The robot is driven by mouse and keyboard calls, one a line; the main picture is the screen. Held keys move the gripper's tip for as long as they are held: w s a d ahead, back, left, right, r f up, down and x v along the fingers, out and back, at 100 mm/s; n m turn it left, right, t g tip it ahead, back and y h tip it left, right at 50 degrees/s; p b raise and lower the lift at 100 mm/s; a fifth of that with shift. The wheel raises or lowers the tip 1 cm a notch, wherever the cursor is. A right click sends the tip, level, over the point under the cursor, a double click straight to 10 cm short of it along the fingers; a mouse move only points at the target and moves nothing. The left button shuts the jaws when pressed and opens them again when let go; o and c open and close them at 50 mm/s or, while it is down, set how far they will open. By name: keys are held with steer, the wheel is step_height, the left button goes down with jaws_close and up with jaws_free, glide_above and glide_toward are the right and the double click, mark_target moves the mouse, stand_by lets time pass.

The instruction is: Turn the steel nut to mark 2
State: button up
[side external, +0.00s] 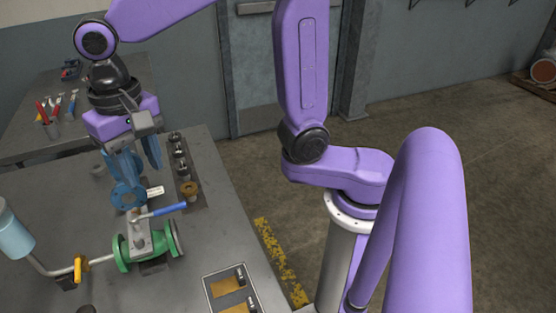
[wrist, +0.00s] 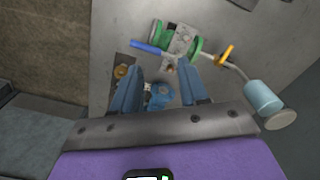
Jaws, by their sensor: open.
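My gripper (side external: 141,174) is open, its two blue fingers pointing down over the workbench. A round blue fitting (side external: 126,196) sits on the bench just below the fingers, and a small white label (side external: 155,192) is beside it. In the wrist view the blue fitting (wrist: 162,97) shows between the open fingers (wrist: 158,74), with a small pale piece (wrist: 149,87) at its edge. I cannot clearly make out the steel nut or the numbered marks. The fingers do not visibly grip anything.
A green flanged valve (side external: 122,251) with a blue lever (side external: 169,210) stands close in front. A pipe with a yellow handle (side external: 79,268) runs left to a pale blue cylinder (side external: 14,237). A rack of dark fittings (side external: 180,155) and a brass one (side external: 190,188) lies right.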

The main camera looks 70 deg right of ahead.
steer(key=s+d+f+n, duration=0.3)
steer(key=s+d+n, duration=0.4)
steer(key=s+d, duration=0.1)
steer(key=s+d+f+n, duration=0.4)
steer(key=s+d+n, duration=0.4)
steer(key=s, duration=0.1)
steer(key=shift+s, duration=0.15)
stand_by(0.7)
stand_by(0.5)
step_height(320, 180, up, 9)
steer(key=m, duration=1.3)
glide_above(138, 241)
step_height(138, 241, down, 17)
steer(key=shift+f, duration=0.1)
steer(key=shift+c, duration=0.3)
